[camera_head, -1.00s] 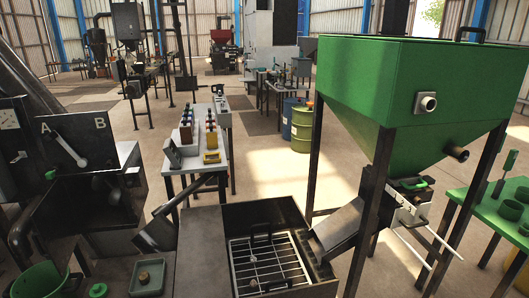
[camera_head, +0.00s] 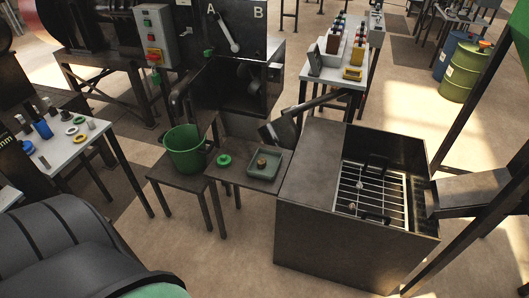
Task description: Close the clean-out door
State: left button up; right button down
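I cannot pick out the clean-out door with certainty. A dark machine with an A/B lever panel (camera_head: 234,29) stands at the top centre. Below the panel is a dark recess with a round part inside, and a dark flat plate (camera_head: 205,93) stands at its left side; I cannot tell whether this plate is a door. A dark metal box (camera_head: 335,230) with a barred grate (camera_head: 372,191) in its open top stands at the right. Neither of my grippers is in view.
A green bucket (camera_head: 186,151) and a tray (camera_head: 264,171) stand on low dark tables before the machine. A control box (camera_head: 158,36) with buttons is left of it. A white table (camera_head: 62,148) with small parts is at the left. Floor is clear at bottom centre.

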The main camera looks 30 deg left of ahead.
aim_at(203, 88)
jog(key=u, duration=1.1)
